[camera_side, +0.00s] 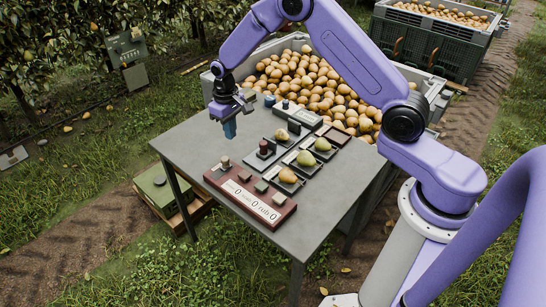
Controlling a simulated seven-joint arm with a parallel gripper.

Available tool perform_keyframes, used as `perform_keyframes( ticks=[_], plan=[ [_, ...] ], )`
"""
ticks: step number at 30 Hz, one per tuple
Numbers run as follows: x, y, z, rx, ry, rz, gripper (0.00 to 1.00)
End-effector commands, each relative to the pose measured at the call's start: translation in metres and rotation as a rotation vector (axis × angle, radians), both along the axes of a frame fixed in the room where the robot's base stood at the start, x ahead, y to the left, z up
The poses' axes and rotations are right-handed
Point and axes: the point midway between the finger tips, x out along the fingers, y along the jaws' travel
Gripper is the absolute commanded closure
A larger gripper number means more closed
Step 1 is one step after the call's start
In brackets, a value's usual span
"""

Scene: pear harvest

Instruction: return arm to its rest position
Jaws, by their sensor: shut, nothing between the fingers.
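My gripper (230,128) points down above the far left part of the grey table (192,143). Its blue fingertips are together with nothing seen between them. It hangs apart from the pears on the table. My purple arm reaches from the lower right, up over the table and down to the gripper. Three pears lie on small dark trays: a near one (288,175), a middle one (306,158) and a far one (322,144).
A red counter panel (262,213) with zeros lies along the table's front edge. Small stamps (263,148) stand near the trays. A large bin (207,86) full of pears stands behind the table. A green box (160,190) sits on the ground at left. The table's left corner is clear.

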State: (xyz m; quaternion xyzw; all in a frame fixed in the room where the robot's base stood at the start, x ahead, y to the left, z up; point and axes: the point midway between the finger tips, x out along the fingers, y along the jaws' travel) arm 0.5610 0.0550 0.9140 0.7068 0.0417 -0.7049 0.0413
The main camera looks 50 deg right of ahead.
Motion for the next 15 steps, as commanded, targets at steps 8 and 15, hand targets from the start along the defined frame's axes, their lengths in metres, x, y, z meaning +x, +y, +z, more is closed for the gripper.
perform_keyframes(
  ticks=[8, 15],
  plan=[
    [-0.072, 0.049, 0.067, 0.004, -0.011, 0.224, 1.00],
    [-0.152, 0.068, 0.110, 0.007, -0.015, 0.413, 1.00]
  ],
)
